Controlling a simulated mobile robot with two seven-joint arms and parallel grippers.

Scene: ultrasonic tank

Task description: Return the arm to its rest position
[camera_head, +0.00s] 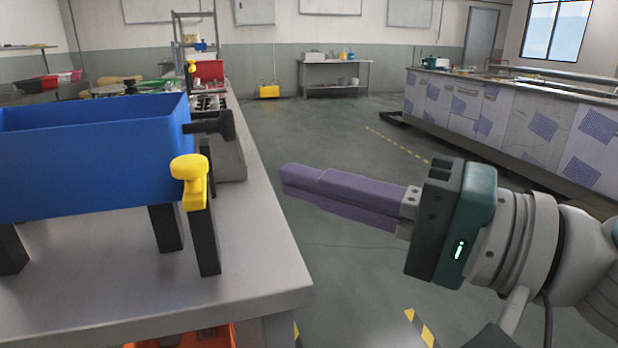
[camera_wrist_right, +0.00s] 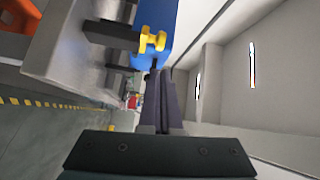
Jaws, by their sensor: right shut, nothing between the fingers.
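My right gripper (camera_head: 290,180) comes in from the right in the head view, with its purple fingers shut and empty. It hangs over the floor beside the near table's right edge, apart from the blue tank and its yellow handle. In the right wrist view the shut fingers (camera_wrist_right: 160,75) point away from the camera. My left gripper is not in view.
A blue tank (camera_head: 90,150) on black legs stands on the grey table (camera_head: 110,300) at the left. A yellow handle (camera_head: 189,168) sits at its right corner. A long counter (camera_head: 500,115) stands at the back right. The floor (camera_head: 335,260) between is clear.

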